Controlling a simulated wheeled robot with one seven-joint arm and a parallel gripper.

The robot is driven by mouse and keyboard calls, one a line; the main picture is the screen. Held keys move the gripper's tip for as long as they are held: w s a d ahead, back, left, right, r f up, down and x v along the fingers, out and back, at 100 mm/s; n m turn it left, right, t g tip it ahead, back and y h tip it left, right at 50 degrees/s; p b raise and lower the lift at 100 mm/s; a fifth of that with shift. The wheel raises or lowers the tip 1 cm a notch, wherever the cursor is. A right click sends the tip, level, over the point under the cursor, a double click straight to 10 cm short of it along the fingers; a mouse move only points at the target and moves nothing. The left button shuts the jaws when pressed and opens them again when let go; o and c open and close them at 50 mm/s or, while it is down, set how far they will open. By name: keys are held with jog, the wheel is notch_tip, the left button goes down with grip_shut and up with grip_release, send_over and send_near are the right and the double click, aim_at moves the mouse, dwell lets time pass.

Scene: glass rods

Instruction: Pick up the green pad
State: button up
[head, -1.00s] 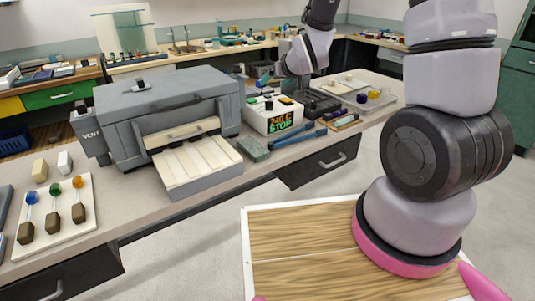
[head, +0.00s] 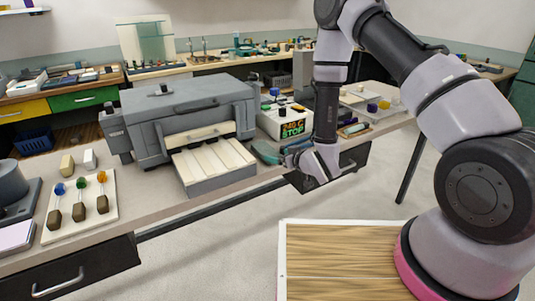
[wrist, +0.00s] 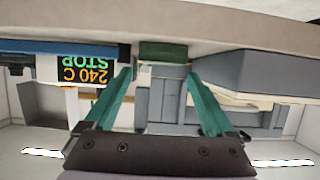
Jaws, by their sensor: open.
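The green pad (wrist: 163,52) shows in the wrist view as a small dark green block at the bench's front edge, just beyond and between my fingertips. My gripper (wrist: 159,76) is open, its two teal fingers spread wide with nothing between them. A gap seems to lie between the fingertips and the pad, and I see no contact. In the head view my gripper (head: 270,153) is low at the bench's front edge, right of the kiln's front. There its teal fingers and the pad are hard to tell apart, and the pad is largely hidden.
The grey kiln (head: 185,115) stands left of my gripper. The white controller box (head: 270,122) with its lit display is behind it. Blue-handled tools, partly hidden by my wrist, lie to the right. A white board (head: 112,196) with colored glass rods is at left.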

aim_at(269, 153)
jog(key=x, duration=0.6)
jog(key=shift+w+a, duration=0.25)
jog(key=shift+a, duration=0.1)
jog(key=shift+c, duration=0.3)
jog(key=c, duration=0.9)
